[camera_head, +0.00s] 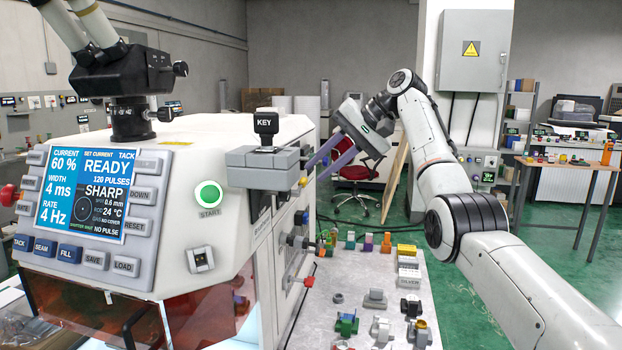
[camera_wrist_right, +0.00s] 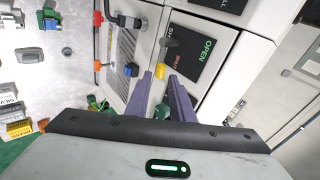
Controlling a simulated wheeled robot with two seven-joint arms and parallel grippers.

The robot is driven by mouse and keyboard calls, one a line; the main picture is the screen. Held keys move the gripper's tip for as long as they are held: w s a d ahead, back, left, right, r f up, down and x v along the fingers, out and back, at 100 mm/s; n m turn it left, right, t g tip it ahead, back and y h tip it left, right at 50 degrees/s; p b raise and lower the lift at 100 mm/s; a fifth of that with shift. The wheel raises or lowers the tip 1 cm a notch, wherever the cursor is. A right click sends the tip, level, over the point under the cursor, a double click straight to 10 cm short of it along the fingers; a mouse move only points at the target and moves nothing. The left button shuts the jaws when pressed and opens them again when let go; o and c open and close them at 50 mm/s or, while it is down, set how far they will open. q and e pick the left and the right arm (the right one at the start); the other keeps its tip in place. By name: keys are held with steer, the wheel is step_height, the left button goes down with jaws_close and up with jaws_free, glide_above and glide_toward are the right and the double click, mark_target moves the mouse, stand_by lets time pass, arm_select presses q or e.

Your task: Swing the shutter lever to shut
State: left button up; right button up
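The shutter lever shows in the right wrist view as a dark arm with a yellow tip (camera_wrist_right: 161,71), beside a dark plate (camera_wrist_right: 205,62) lettered OPEN in green. My right gripper (camera_wrist_right: 160,75) has its two purple fingers apart, with the yellow tip between or just beyond the fingertips. I cannot tell whether they touch it. In the head view my right gripper (camera_head: 313,174) reaches in from the right to the side of the white machine (camera_head: 225,140). The lever is hard to make out there. My left gripper is not in view.
The machine's screen (camera_head: 95,192) reads READY. A grey block with a KEY tag (camera_head: 266,124) sits near the fingers. Below, a pale table (camera_head: 335,325) holds several small parts. A red-tipped handle (camera_head: 309,282) sticks out from the machine's side.

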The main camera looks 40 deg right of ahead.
steer(key=v, duration=0.5)
steer(key=shift+s+d+r, duration=0.1)
steer(key=shift+s+r, duration=0.1)
stand_by(0.3)
